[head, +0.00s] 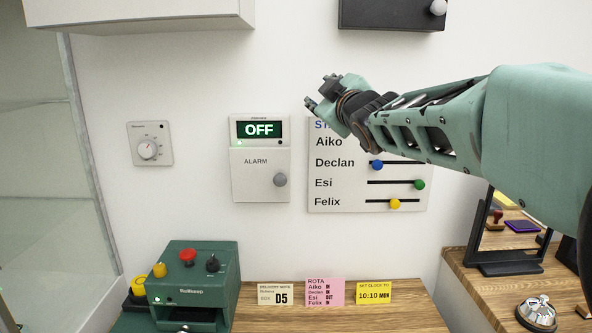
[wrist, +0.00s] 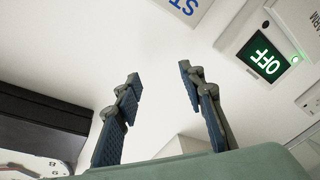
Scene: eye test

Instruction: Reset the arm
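My gripper (head: 319,91) is held up in front of the white wall, at the top left corner of a name board (head: 330,193). My arm reaches in from the right and covers the board's upper right, hiding most of its heading and the Aiko row's right side. In the wrist view my gripper (wrist: 160,74) shows two blue-padded fingers standing apart with nothing between them. An alarm panel (head: 254,190) with a lit display reading OFF is left of my gripper. It also shows at the upper right of the wrist view (wrist: 240,38).
A dial (head: 149,149) is on the wall at left. A green machine (head: 195,268) with knobs stands below. Notes (head: 324,291), a bell (head: 536,313) and a framed stand (head: 512,262) are low and right. A dark box (head: 385,14) hangs above my arm.

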